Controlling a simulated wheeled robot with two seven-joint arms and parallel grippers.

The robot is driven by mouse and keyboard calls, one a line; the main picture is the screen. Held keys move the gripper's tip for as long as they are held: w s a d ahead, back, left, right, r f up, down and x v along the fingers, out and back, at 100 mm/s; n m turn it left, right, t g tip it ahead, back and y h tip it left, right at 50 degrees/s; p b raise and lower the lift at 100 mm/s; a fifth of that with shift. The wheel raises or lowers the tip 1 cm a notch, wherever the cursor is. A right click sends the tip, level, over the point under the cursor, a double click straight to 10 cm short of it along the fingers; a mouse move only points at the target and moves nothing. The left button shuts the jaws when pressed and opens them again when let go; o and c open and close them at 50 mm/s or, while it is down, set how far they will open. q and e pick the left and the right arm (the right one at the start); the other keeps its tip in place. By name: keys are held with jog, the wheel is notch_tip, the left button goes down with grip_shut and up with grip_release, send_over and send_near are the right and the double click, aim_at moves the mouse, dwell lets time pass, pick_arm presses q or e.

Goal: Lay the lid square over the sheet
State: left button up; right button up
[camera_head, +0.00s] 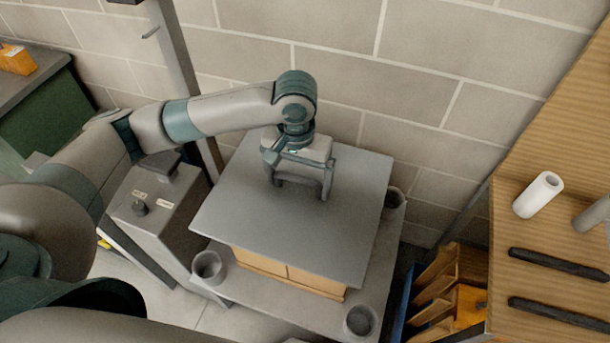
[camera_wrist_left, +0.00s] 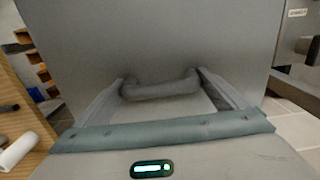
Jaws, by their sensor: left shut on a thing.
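The lid (camera_head: 240,205) is a flat grey plate with a bar handle on top. My left gripper (camera_head: 299,192) is shut on that handle, seen between the fingers in the left wrist view (camera_wrist_left: 160,88). No sheet is visible; the lid covers the top of the stack. The boxes stand on a grey base (camera_head: 235,297) with round cups at its visible corners. My right gripper is not in view.
A block wall (camera_head: 420,70) is close behind. A grey control box (camera_head: 160,205) stands left of the base, beside an upright post (camera_head: 178,60). At right, a wooden bench (camera_head: 535,235) holds a white roll (camera_head: 538,195) and dark bars, with orange bins below.

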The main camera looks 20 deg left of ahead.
aim_at(305, 174)
pick_arm(q)
jog(key=w+f, duration=0.1)
jog(key=w, duration=0.1)
jog(key=w+f+p, duration=0.1)
jog(key=w+f, duration=0.1)
jog(key=w, duration=0.1)
jog(key=w+f, duration=0.1)
jog(key=w, duration=0.1)
jog(key=shift+w+a+f, duration=0.25)
jog(key=shift+w+a, duration=0.1)
jog(key=shift+w, duration=0.05)
jog(key=shift+f+p, duration=0.75)
jog(key=shift+f, duration=1.25)
jog(key=shift+f, duration=0.1)
jog(key=o, duration=1.2)
jog(key=shift+s, duration=0.1)
